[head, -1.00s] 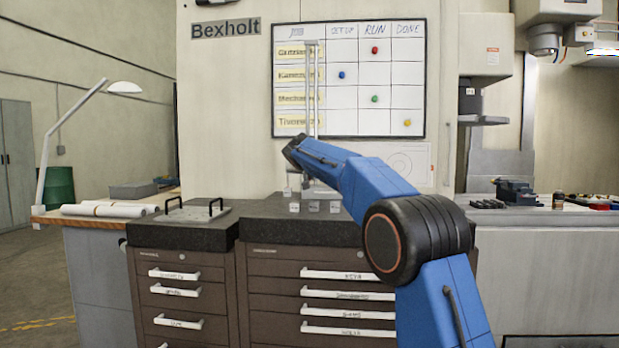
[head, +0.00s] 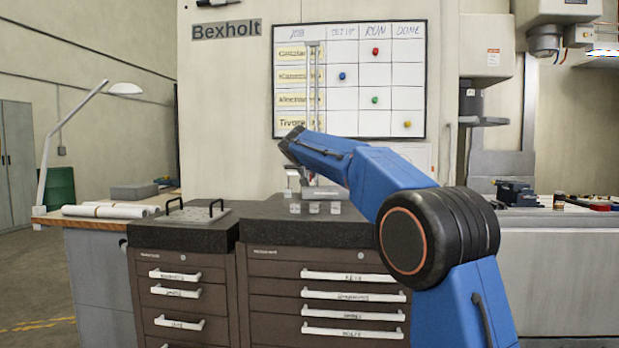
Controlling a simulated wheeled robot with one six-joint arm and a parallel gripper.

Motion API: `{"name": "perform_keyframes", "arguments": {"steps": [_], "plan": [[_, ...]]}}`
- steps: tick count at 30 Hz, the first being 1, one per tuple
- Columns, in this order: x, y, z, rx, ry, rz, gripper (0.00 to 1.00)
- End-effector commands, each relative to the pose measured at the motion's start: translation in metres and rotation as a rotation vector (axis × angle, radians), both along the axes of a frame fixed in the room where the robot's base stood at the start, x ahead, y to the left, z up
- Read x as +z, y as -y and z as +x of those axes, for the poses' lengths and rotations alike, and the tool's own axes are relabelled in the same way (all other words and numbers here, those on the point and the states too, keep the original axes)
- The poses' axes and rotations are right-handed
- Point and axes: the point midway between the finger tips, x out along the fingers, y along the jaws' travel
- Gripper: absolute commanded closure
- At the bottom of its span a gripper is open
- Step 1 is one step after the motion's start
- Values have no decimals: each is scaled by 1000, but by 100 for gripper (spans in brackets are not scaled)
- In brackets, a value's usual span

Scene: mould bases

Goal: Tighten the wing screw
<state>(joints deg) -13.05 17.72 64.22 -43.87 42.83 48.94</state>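A tall silver gauge with two upright bars (head: 315,88) stands on the dark stone top of the wider cabinet. My blue arm crosses in front of its lower part. The wing screw cannot be made out at this size. The far end of my arm (head: 292,142) is at the gauge, in front of its column. Small grey and reddish parts show just below it, and I cannot tell which belong to my gripper and which to the gauge. The gripper's fingers are not clear, nor whether they touch anything.
Three small light blocks, one a grey block (head: 314,208), sit along the front of the dark stone top (head: 290,232). A plate with two black handles (head: 190,216) lies on the left cabinet. Rolled papers (head: 110,210) and a lamp (head: 125,89) are further left.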

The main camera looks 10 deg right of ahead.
Motion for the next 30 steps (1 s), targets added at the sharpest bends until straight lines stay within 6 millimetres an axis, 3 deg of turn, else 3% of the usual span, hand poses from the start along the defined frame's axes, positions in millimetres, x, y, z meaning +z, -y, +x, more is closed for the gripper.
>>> {"name": "perform_keyframes", "arguments": {"steps": [15, 21, 30], "plan": [[37, -28, -86, 1, 0, -1, 76], [43, -32, -100, 0, -1, -1, 76], [44, -33, -103, 0, -1, -1, 76]]}}
